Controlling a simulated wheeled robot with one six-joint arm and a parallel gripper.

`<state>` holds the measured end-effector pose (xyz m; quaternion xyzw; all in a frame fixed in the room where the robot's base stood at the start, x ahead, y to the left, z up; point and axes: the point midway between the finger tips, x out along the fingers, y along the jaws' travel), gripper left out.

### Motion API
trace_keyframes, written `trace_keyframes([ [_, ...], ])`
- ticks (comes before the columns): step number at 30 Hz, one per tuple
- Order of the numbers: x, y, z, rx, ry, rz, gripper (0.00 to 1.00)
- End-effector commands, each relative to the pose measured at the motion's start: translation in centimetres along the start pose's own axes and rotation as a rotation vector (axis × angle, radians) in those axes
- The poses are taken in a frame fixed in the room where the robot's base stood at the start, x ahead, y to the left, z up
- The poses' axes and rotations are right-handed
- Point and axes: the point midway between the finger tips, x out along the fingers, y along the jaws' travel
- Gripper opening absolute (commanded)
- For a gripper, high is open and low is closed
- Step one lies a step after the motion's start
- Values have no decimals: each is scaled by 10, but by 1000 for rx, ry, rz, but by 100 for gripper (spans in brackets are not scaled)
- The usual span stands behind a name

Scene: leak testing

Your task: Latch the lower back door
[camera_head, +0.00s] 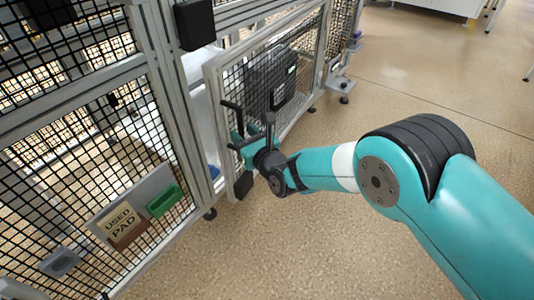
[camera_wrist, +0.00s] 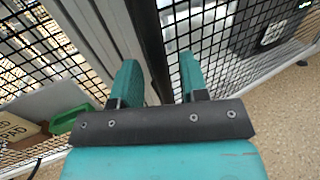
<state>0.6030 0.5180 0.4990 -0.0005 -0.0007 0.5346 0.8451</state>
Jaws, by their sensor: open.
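The lower back door (camera_head: 212,98) is a grey-framed black mesh panel right of the cabinet's corner post (camera_head: 181,100). It stands ajar, with a gap between its left edge and the post. A black block (camera_head: 243,185) shows low by the door's near edge; I cannot tell whether it is the latch. My gripper (camera_head: 240,135) is in front of the door's near edge, partly hidden by its own wrist. A grey upright (camera_wrist: 147,45) and the door mesh (camera_wrist: 222,45) show beyond the fingers.
A dark box (camera_head: 270,80) shows behind the door mesh. The speckled floor (camera_head: 240,260) is clear in front and right.

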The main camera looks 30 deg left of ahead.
Motion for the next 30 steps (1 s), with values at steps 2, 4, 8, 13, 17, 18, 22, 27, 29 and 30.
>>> trace_keyframes([
  [2,-14,-2,4,3,4,-4,41],
  [4,-31,-2,3,4,7,-3,41],
  [8,-58,-1,1,3,5,-3,41],
  [13,-84,-1,-2,4,6,-3,41],
  [17,-101,-2,-1,5,5,-6,41],
  [18,-106,-2,-1,5,5,-7,41],
  [22,-121,0,-3,5,8,-2,41],
  [27,-133,-2,-7,1,0,-5,41],
  [29,-134,-2,-7,0,0,-5,41],
  [30,-136,-2,-8,1,0,-5,41],
])
